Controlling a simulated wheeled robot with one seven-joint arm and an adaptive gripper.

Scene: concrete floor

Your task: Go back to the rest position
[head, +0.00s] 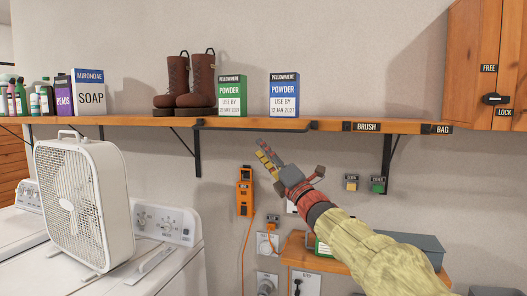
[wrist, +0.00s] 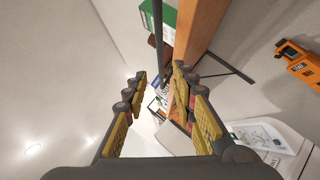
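My gripper (head: 266,158) is raised in front of the wall, just below the wooden shelf (head: 340,126), with my arm reaching in from the lower right. In the wrist view my gripper (wrist: 158,85) has its two yellow-padded fingers spread apart, with nothing between them. The shelf edge (wrist: 203,30) and the green powder box (wrist: 162,14) show beyond the fingers. In the head view the green powder box (head: 231,96) and the blue powder box (head: 284,96) stand upright on the shelf, apart from my gripper.
An orange device (head: 245,192) hangs on the wall left of my gripper. A white box fan (head: 84,205) stands on the washers at left. Brown boots (head: 197,82) and a soap box (head: 89,92) are on the shelf. A wooden cabinet (head: 475,70) is at upper right.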

